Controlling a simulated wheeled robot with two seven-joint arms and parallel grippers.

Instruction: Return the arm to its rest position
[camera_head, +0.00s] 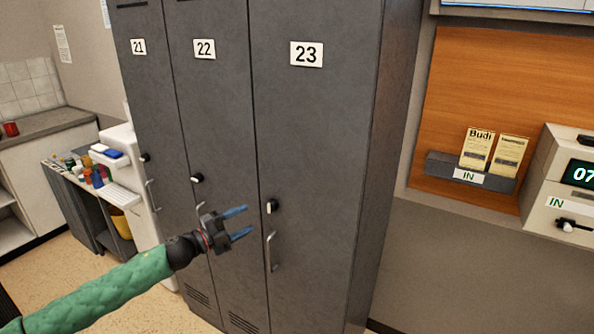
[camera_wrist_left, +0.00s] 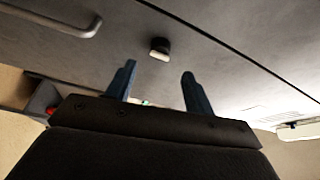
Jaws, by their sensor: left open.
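My left gripper (camera_head: 238,223) is open and empty, with two blue fingers pointing right. Its arm, in a green sleeve, comes in from the lower left of the head view. The gripper is in front of the grey lockers, just left of the knob (camera_head: 271,206) and handle (camera_head: 271,251) of locker 23 (camera_head: 305,130). In the left wrist view the open fingers (camera_wrist_left: 157,88) show with nothing between them. A knob (camera_wrist_left: 160,48) and a handle (camera_wrist_left: 60,22) on the grey locker front lie beyond them. My right gripper is not in view.
Lockers 21 (camera_head: 141,90) and 22 (camera_head: 207,100) stand shut left of locker 23. A counter with several small items stands at the left. Floor shows at lower left.

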